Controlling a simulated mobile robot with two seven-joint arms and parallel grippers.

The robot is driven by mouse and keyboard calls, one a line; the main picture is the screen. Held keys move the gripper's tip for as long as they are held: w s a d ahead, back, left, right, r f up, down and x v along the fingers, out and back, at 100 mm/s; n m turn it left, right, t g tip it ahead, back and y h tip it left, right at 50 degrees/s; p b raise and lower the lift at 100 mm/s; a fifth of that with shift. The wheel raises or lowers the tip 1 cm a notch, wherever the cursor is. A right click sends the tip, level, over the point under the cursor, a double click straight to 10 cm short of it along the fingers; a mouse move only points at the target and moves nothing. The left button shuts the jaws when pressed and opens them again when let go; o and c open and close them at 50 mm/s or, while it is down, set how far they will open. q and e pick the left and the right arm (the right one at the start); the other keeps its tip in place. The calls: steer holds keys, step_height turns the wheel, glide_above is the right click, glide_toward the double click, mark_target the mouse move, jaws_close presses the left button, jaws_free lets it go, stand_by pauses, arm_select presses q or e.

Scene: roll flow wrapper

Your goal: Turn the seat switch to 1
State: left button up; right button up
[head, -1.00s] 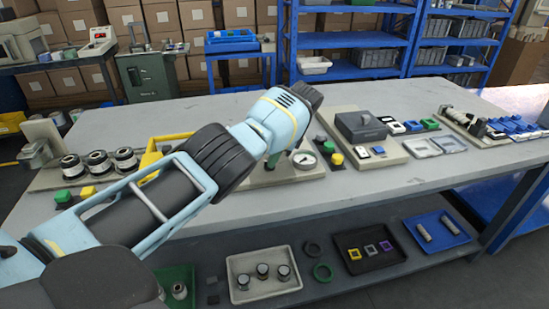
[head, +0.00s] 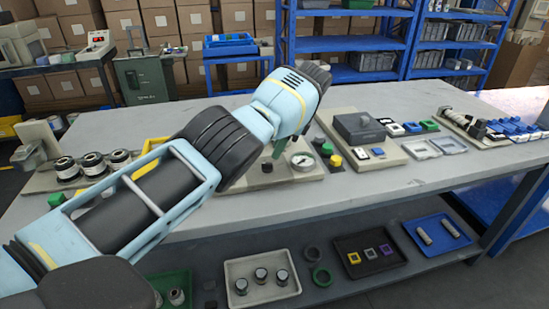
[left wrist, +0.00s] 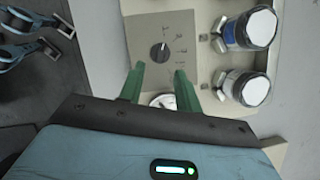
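The seat switch (left wrist: 162,52) is a dark round knob with a pale pointer line on a beige plate in the left wrist view. Small marks surround it, too small to read. My left gripper's green fingers (left wrist: 161,86) are spread, with nothing held; their tips appear just below the knob in that view, apart from it. In the head view my left gripper (head: 277,149) points down over the panel (head: 290,174) with the gauge, and my arm hides the switch. My right gripper is not in view.
A round gauge (head: 302,160) sits by the gripper and shows partly between the fingers. Green and yellow buttons (head: 334,161) stand to its right. Two jars (left wrist: 248,87) stand right of the switch in the wrist view. The table front (head: 400,182) is bare.

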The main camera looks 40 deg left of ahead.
arm_select(q)
steer(key=shift+w+d+r+b, duration=0.1)
steer(key=shift+d+r+b, duration=0.1)
steer(key=shift+b, duration=0.2)
steer(key=shift+b+v, duration=0.7)
steer(key=shift+v, duration=0.35)
